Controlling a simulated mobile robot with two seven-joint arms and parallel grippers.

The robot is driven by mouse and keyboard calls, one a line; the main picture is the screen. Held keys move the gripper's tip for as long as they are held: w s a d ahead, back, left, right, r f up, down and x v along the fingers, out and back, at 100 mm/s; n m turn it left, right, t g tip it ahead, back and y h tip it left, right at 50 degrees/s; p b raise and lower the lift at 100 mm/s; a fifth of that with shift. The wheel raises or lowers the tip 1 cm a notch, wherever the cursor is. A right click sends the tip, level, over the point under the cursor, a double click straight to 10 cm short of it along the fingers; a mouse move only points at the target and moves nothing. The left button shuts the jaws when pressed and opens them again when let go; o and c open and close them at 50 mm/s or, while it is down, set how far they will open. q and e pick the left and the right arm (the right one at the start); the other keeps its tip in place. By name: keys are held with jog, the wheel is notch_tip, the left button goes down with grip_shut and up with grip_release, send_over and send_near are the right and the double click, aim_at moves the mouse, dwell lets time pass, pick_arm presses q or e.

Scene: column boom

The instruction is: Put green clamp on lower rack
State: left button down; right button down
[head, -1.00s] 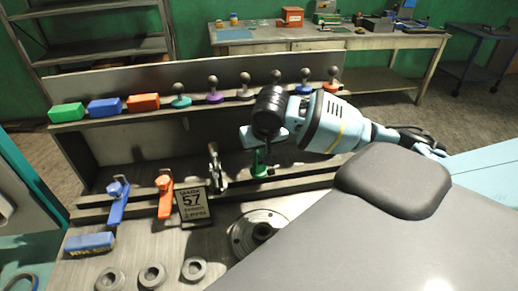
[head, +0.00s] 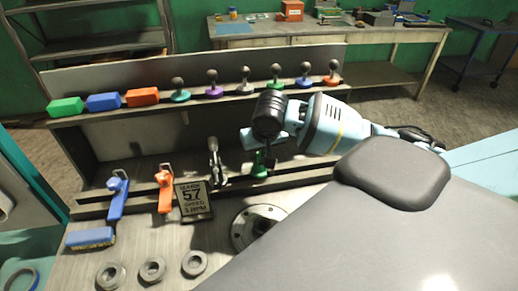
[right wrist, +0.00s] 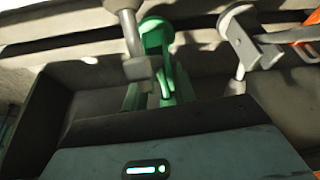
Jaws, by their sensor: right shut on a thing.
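The green clamp (head: 260,168) stands upright at the lower rack (head: 310,172), at the right end of the row of clamps, with its green foot at the rack's surface. It also shows in the right wrist view (right wrist: 157,42), at top centre. My right gripper (head: 264,147) comes from the right and is shut on the upper part of the green clamp. The jaws hide part of the clamp, and I cannot tell whether its foot rests fully on the rack. My left gripper is not in view.
A grey clamp (head: 214,160), an orange clamp (head: 165,188) and a blue clamp (head: 118,195) stand to the left on the lower rack. A sign (head: 193,198) leans in front. The upper shelf (head: 150,109) holds coloured boxes and several ball-topped pieces. A round flange (head: 243,233) lies in front.

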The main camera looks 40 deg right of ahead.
jog(key=shift+f, duration=0.7)
jog(key=c, duration=1.4)
grip_release()
jog(key=shift+r, duration=3.7)
